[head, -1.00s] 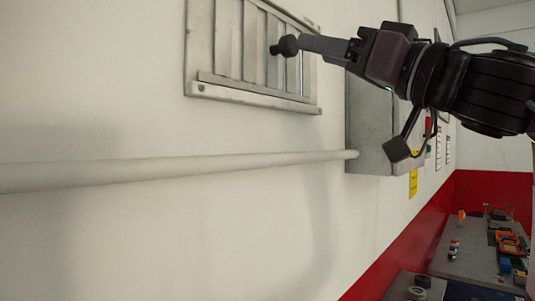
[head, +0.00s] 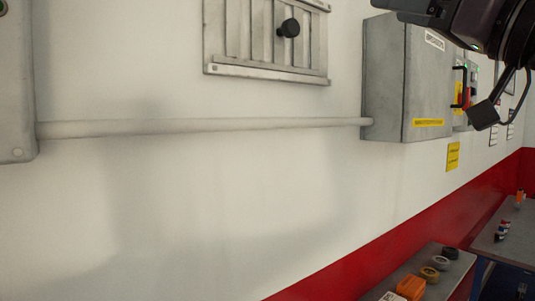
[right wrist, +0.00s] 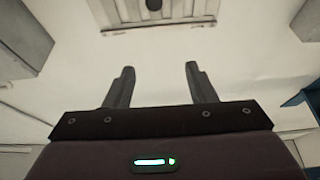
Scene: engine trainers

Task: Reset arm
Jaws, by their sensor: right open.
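My right gripper (right wrist: 158,76) is open in the right wrist view, with its two fingers apart and nothing between them. It faces the white wall. A black round knob (head: 289,28) sits on a grey slatted wall panel (head: 235,68). The knob also shows at the top edge of the right wrist view (right wrist: 153,5), beyond the fingertips and apart from them. In the head view only part of my right arm shows at the top right, and its fingers are out of frame. My left gripper is in neither view.
A grey electrical box (head: 388,85) with a red and yellow switch is on the wall at right. A pipe (head: 200,126) runs along the wall to it from a grey box (head: 15,85) at left. Below right are a bench with rolls (head: 440,262) and an orange item (head: 410,287).

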